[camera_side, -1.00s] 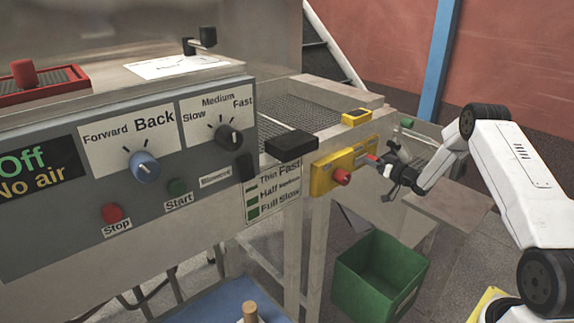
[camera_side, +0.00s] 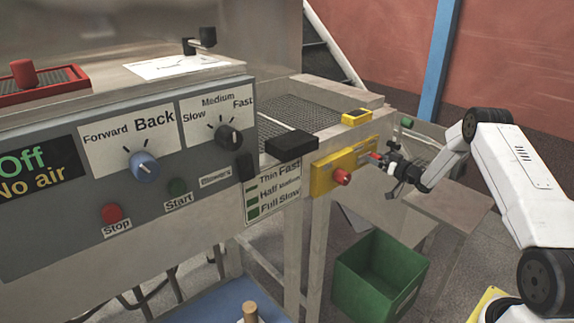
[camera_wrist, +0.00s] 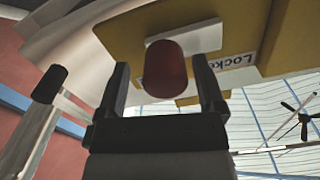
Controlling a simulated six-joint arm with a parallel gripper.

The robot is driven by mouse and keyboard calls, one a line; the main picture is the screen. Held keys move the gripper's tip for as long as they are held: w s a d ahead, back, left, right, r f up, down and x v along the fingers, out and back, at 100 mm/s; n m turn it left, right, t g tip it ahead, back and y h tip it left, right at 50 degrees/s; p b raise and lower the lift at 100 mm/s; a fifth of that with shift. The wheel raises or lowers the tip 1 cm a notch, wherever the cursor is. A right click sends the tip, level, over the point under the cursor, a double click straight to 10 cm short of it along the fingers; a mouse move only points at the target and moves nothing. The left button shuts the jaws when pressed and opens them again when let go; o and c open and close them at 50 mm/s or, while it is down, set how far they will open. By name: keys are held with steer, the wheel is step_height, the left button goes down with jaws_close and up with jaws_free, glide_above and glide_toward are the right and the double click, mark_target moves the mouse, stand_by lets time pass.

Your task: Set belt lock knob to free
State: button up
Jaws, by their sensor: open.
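The belt lock knob (camera_wrist: 165,68) is dark red and rounded in the wrist view, on a white plate fixed to a yellow panel (camera_wrist: 110,38). My gripper (camera_wrist: 162,88) is open, with one finger on each side of the knob and a gap visible at each side. In the side view my gripper (camera_side: 386,164) is at the right end of the yellow panel (camera_side: 322,181), by a small red part (camera_side: 375,156). Fingertip contact cannot be told.
A red round button (camera_side: 341,177) sits on the yellow panel, left of my gripper. A black block (camera_side: 291,144) and a yellow-framed part (camera_side: 356,117) are nearby. A green bin (camera_side: 378,275) stands below. The grey control panel (camera_side: 60,225) is at left.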

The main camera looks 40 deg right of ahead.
steer(key=shift+s, duration=0.15)
steer(key=s, duration=0.7)
steer(key=shift+s, duration=0.25)
steer(key=shift+r, duration=0.1)
steer(key=w+a+r+n+g+h, duration=0.1)
steer(key=w+a+r+g, duration=0.15)
steer(key=a, duration=0.65)
steer(key=w+a+r+g+h, duration=0.1)
steer(key=a+r+g, duration=0.3)
steer(key=a, duration=0.4)
steer(key=s+a+n+g+y, duration=0.1)
steer(key=s+a+g, duration=0.8)
steer(key=s+a, duration=1.1)
steer(key=shift+s+a+f+y, duration=0.25)
steer(key=shift+s+f+y, duration=0.1)
steer(key=shift+s+y, duration=0.2)
